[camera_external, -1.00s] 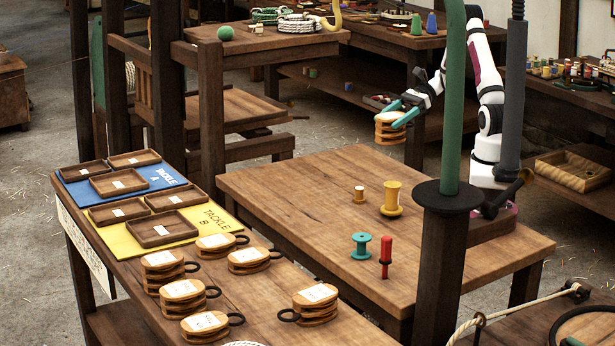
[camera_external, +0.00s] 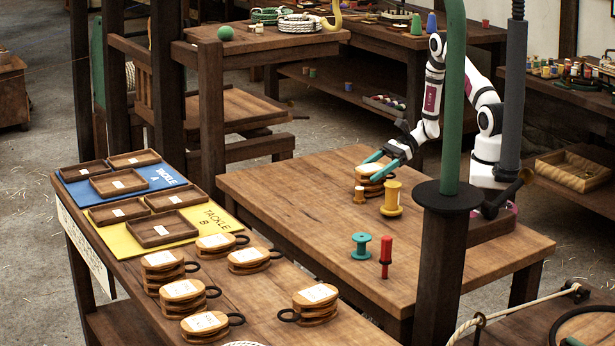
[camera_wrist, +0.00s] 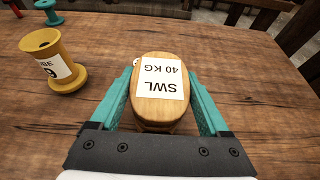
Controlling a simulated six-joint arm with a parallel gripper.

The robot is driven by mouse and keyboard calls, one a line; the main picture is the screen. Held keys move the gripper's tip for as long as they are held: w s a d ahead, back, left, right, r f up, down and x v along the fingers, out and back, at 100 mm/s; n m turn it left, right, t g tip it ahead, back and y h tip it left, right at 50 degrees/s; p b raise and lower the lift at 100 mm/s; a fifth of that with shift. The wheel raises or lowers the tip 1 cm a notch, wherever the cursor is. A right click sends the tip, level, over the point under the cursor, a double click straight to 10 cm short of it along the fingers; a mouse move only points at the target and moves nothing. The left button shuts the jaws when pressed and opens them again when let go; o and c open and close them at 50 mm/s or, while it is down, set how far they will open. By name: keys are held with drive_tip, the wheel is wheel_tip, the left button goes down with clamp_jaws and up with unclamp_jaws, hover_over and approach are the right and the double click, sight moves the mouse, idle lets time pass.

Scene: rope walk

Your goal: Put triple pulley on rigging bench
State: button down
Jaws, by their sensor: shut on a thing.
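My gripper (camera_external: 379,171), with teal fingers, is shut on a wooden triple pulley (camera_external: 369,182) of stacked tan layers with a white label on top. In the wrist view the pulley (camera_wrist: 158,107) sits between both fingers, its label reading "SWL 40 KG" upside down. The pulley is upright at the back part of the rigging bench (camera_external: 290,215), at or just above its surface; I cannot tell if it touches. The small wooden spool beside it is partly in front of it in the external view.
A yellow spool (camera_external: 391,200) stands close to the pulley, beside a small wooden spool (camera_external: 359,194). A teal spool (camera_external: 361,246) and a red peg (camera_external: 385,257) stand nearer the front. The left half of the bench is clear. A green post (camera_external: 452,100) rises in front.

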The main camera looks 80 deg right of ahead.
drive_tip(key=shift+f, duration=0.2)
unclamp_jaws()
drive_tip(key=shift+r, duration=0.15)
drive_tip(key=v, duration=1.2)
drive_tip(key=s+a+r+n+g+h, duration=0.1)
drive_tip(key=a+r+n+g, duration=0.45)
drive_tip(key=a, duration=0.35)
drive_tip(key=s+a+r+n+g, duration=0.1)
drive_tip(key=a+r+n+g, duration=0.4)
drive_tip(key=a, duration=0.4)
drive_tip(key=s+a+r+n+h, duration=0.2)
drive_tip(key=s+a+n+h, duration=0.4)
drive_tip(key=s+n, duration=0.5)
drive_tip(key=shift+s+r+t+h, duration=0.2)
drive_tip(key=shift+r+t+h, duration=0.1)
drive_tip(key=shift+t, duration=0.15)
